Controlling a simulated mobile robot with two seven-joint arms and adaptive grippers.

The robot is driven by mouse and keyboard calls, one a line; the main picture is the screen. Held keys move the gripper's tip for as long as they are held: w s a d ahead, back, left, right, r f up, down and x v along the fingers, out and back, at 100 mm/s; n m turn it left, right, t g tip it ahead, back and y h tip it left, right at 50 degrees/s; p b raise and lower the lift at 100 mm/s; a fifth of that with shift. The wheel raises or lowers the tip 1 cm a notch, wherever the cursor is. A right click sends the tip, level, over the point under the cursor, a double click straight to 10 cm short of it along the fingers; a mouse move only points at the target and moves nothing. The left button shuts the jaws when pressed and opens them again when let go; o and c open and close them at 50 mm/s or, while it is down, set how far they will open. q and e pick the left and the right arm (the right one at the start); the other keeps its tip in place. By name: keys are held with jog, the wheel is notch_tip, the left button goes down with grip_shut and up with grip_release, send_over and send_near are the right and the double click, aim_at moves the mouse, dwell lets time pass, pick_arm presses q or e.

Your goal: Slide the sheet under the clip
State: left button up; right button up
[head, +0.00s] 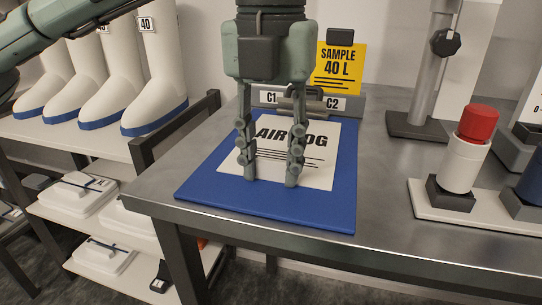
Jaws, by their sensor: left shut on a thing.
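The white sheet (318,145), printed "AIR LOG", lies on a blue clipboard (330,212) on the metal bench. The grey clip (352,105) is at the board's far end, with labels C1 and C2 near it. The sheet's far edge is close to the clip; my gripper partly hides this area, so I cannot tell whether the edge is under it. My left gripper (270,182) points down over the sheet, with its fingertips at the sheet's near part. It is shut on the sheet, its fingers some way apart. My right gripper is out of view.
A yellow "SAMPLE 40 L" card (338,70) stands behind the clip. A stand (415,124) and a white, red-capped bottle (465,158) in a holder are on the right. White boots (155,80) stand on a shelf at left. Bare bench lies right of the board.

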pick_arm(q)
jog(key=shift+f, duration=0.1)
jog(key=o, duration=1.2)
jog(key=shift+c, duration=0.2)
